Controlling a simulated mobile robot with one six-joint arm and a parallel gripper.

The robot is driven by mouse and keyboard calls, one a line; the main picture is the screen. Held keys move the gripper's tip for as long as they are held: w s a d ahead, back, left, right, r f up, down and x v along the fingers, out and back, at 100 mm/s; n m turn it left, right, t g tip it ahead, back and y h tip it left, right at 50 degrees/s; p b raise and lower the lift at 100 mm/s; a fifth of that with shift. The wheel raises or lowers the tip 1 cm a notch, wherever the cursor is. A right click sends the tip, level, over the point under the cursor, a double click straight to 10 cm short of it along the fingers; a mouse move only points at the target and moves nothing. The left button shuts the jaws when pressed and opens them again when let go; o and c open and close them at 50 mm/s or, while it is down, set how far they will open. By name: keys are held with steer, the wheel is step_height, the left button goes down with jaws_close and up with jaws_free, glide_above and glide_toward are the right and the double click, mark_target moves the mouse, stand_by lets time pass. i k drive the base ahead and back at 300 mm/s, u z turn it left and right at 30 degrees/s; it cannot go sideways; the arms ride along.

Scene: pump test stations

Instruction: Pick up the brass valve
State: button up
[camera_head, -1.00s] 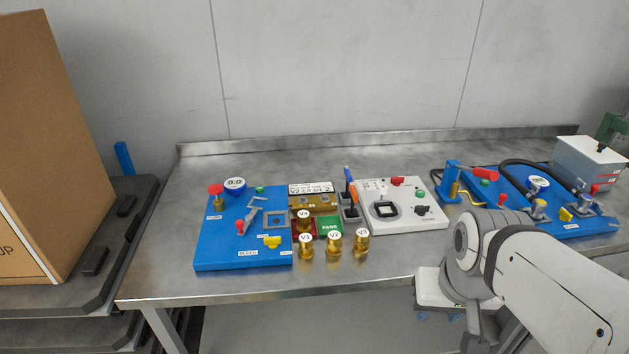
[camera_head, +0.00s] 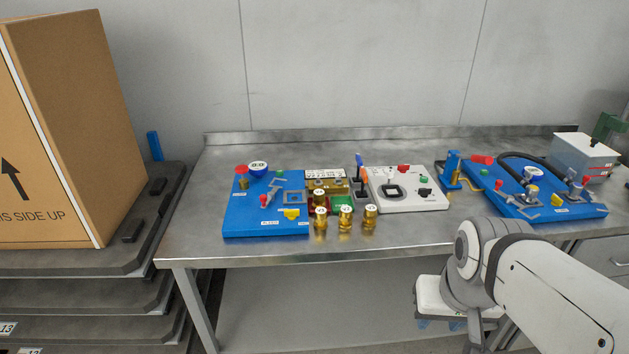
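Three brass valves with white labelled caps stand upright in a row near the bench's front edge: a left valve (camera_head: 320,223), a middle valve (camera_head: 345,221) and a right valve (camera_head: 370,220). Another brass valve (camera_head: 319,202) stands just behind the left one, by the red pad. The cap lettering is too small to read surely. My gripper (camera_head: 439,324) hangs at the lower right, in front of the bench and below its top, well apart from the valves. Its two blue fingertips show apart with nothing visible between them.
The steel bench (camera_head: 270,250) holds a blue test board (camera_head: 240,215), a white control panel (camera_head: 420,205) and a second blue board (camera_head: 520,210) with hoses. A cardboard box (camera_head: 110,130) sits on a dark rack at left. Bare bench lies in front of the valves.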

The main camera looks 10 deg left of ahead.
mark_target(320, 199)
steer(key=u, duration=0.05)
steer(key=k, duration=0.45)
steer(key=z, duration=0.25)
steer(key=i, duration=1.4)
steer(key=u, duration=0.15)
